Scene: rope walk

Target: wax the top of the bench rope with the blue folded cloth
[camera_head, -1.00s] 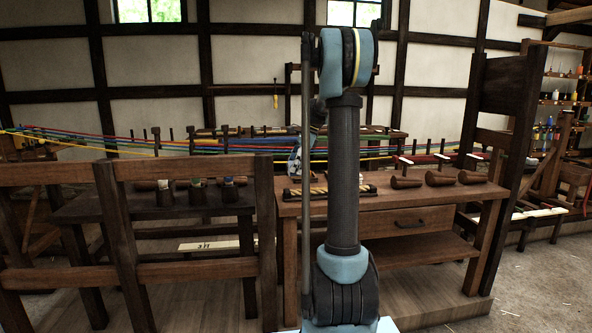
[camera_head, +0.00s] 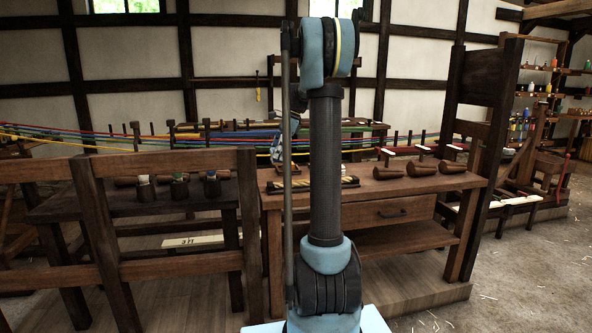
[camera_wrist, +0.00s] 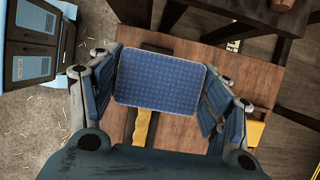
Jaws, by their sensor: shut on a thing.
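The blue folded cloth (camera_wrist: 160,82) is held between the fingers of my gripper (camera_wrist: 162,76) in the wrist view. In the head view my gripper (camera_head: 279,150) is above the bench's left part, partly behind my arm. The bench rope (camera_head: 299,183), yellow and dark twisted, lies on the wooden bench (camera_head: 425,186). My arm covers its middle. A yellow strip, seemingly this rope, shows (camera_wrist: 143,126) just below the cloth in the wrist view; the cloth hides the rest. I cannot tell whether cloth and rope touch.
Several wooden cone-shaped tools (camera_head: 421,169) lie at the bench's right. A darker table (camera_head: 115,204) with small pots (camera_head: 180,186) stands left, behind a wooden rail frame (camera_head: 170,163). A dark post (camera_head: 484,140) rises at the bench's right end. Coloured strands stretch behind.

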